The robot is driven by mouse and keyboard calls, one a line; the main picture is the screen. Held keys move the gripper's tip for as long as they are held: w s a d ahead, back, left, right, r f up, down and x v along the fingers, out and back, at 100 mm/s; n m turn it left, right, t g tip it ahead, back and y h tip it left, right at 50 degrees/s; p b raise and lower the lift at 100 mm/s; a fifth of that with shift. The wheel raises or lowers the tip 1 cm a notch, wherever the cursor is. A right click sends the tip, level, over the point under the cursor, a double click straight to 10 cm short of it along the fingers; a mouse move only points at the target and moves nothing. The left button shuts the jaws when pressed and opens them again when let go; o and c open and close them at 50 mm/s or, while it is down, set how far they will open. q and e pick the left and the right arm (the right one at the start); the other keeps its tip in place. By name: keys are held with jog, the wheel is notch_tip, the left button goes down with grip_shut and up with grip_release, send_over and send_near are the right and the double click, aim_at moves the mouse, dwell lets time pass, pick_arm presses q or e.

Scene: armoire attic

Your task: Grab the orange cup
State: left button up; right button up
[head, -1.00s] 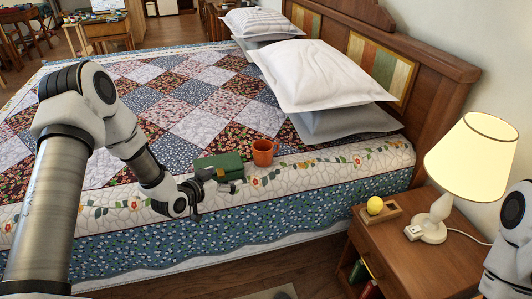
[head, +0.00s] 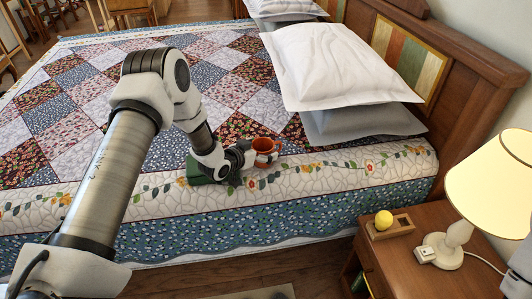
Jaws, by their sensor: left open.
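The orange cup (head: 265,144) stands on the patchwork quilt near the bed's front edge. My left arm reaches across the bed from the left. Its gripper (head: 268,158) is open at the cup, with its fingers in front of and beside the cup's lower part. They hide some of the cup, and I cannot tell whether they touch it. My right gripper is not in view; only a bit of my right arm shows at the right edge.
A green box (head: 194,172) lies left of the cup, partly behind my left wrist. White pillows (head: 335,75) lie behind the cup. A nightstand (head: 440,255) at the right holds a lit lamp (head: 495,185) and a yellow ball (head: 383,220) in a wooden tray (head: 402,225).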

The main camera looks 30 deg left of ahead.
pick_arm(q)
jog(key=shift+w+d+f, duration=0.1)
jog(key=shift+w+f, duration=0.1)
jog(key=shift+w, duration=0.15)
jog(key=shift+s+r, duration=0.15)
jog(key=c, duration=1.4)
jog(key=shift+r, duration=0.1)
